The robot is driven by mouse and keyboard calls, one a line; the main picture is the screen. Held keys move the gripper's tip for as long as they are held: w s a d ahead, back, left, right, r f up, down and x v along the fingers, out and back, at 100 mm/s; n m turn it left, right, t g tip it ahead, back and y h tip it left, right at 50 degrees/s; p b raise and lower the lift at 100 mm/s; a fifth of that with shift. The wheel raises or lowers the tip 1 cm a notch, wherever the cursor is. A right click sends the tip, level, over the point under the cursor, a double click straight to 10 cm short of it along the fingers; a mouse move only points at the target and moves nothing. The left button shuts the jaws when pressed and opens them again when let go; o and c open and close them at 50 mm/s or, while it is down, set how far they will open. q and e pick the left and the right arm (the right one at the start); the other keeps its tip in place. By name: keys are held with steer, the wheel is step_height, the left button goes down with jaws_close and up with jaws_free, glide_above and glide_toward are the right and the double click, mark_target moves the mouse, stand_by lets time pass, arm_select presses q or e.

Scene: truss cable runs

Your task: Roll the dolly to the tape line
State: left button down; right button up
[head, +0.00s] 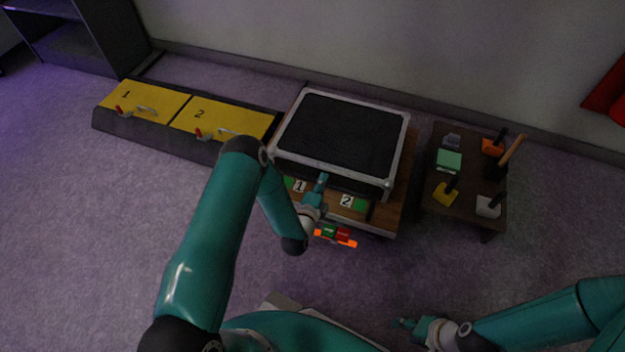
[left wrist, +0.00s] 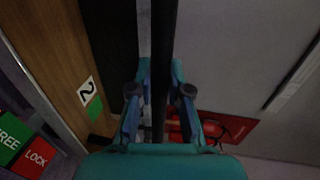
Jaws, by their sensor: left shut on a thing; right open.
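A low dolly with a wooden deck (head: 400,212) stands ahead of me. A box with a black top and silver frame (head: 340,135) sits on it. Its near edge bears labels 1 and 2 with green patches. Below that edge is an orange bar with a green and a red label (head: 335,236); the left wrist view reads FREE (left wrist: 7,142) and LOCK (left wrist: 36,158). My left gripper (head: 322,182) is at the dolly's near side, shut on a black bar (left wrist: 164,50). My right gripper (head: 400,322) is open and empty, low, away from the dolly. I see no tape line.
Yellow-lidded bins 1 (head: 135,100) and 2 (head: 225,120) stand left of the dolly. A dark low table (head: 466,215) with several small items stands close on the right. A wall is behind. The purple-grey floor (head: 80,240) at the left is clear.

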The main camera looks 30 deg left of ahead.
arm_select(q)
steer(key=shift+s+d+f, duration=0.2)
steer(key=shift+d+f, duration=0.05)
steer(key=shift+d, duration=0.25)
steer(key=c, duration=1.2)
jaws_free()
steer(key=shift+a, duration=0.2)
steer(key=shift+c, duration=0.2)
steer(key=shift+o, duration=0.7)
steer(key=shift+a, duration=0.1)
steer(key=shift+a+r, duration=0.1)
steer(key=shift+a, duration=0.1)
steer(key=shift+s, duration=0.1)
steer(key=v, duration=1.1)
steer(key=shift+s, duration=0.35)
steer(key=shift+d+r, duration=0.1)
